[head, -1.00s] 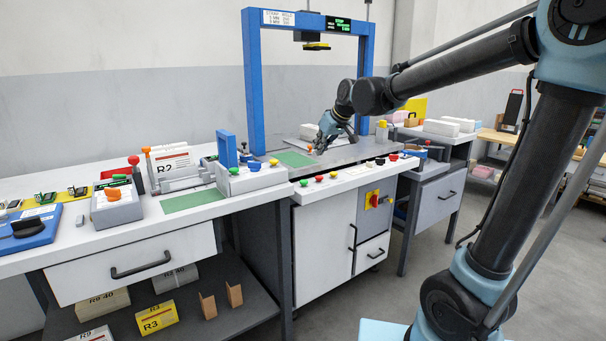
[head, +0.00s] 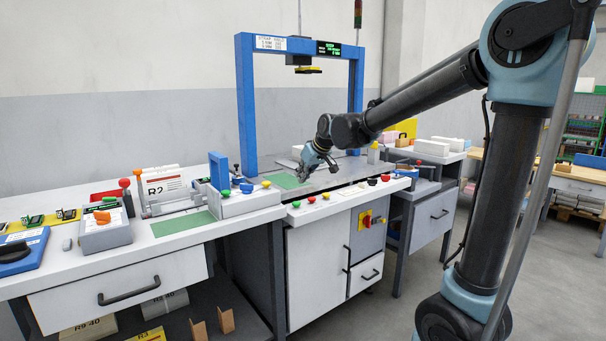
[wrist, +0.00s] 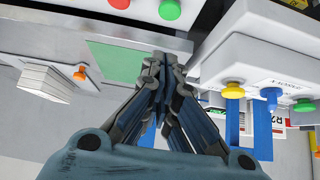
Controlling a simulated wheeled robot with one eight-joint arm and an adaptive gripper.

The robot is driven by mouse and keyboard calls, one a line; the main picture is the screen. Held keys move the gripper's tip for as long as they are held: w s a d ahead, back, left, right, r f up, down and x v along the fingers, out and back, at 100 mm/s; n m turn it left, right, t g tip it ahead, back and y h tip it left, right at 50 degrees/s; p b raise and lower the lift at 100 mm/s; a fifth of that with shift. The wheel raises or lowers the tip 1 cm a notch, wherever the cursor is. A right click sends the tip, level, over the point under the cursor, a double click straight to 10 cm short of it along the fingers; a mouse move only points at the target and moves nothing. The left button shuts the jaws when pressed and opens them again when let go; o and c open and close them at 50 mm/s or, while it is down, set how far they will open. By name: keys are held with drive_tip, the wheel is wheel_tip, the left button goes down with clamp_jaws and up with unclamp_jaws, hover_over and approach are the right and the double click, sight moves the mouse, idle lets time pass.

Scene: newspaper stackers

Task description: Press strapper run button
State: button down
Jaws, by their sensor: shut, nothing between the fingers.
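The strapper is the blue arch (head: 245,105) over a grey table on a white cabinet. Along its white front ledge sit a green button (head: 296,204), a red button (head: 311,198), a yellow button (head: 326,195) and several more to the right. No label on them is readable, so I cannot tell which is run. My gripper (head: 302,178) is shut and empty, pointing down above the strapper table's left part, behind the green button. In the wrist view my gripper (wrist: 165,62) shows over the green mat's edge, apart from the green button (wrist: 169,9) and red button (wrist: 118,3).
A grey-white unit (head: 250,203) with blue, yellow and green knobs stands just left; it shows close right of my gripper in the wrist view (wrist: 240,62). A display (head: 329,49) hangs on the arch. A red-yellow switch (head: 365,219) is on the cabinet front.

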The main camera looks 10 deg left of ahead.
hover_over(297, 202)
wheel_tip(297, 202, down, 4)
drive_tip(key=shift+a+f, duration=0.15)
drive_tip(key=shift+f, duration=0.05)
wheel_tip(297, 202, down, 2)
drive_tip(key=shift+f, duration=0.1)
drive_tip(key=shift+s+d+f, duration=0.15)
drive_tip(key=shift+d+f, duration=0.05)
drive_tip(key=shift+f, duration=0.55)
drive_tip(key=shift+f, duration=0.1)
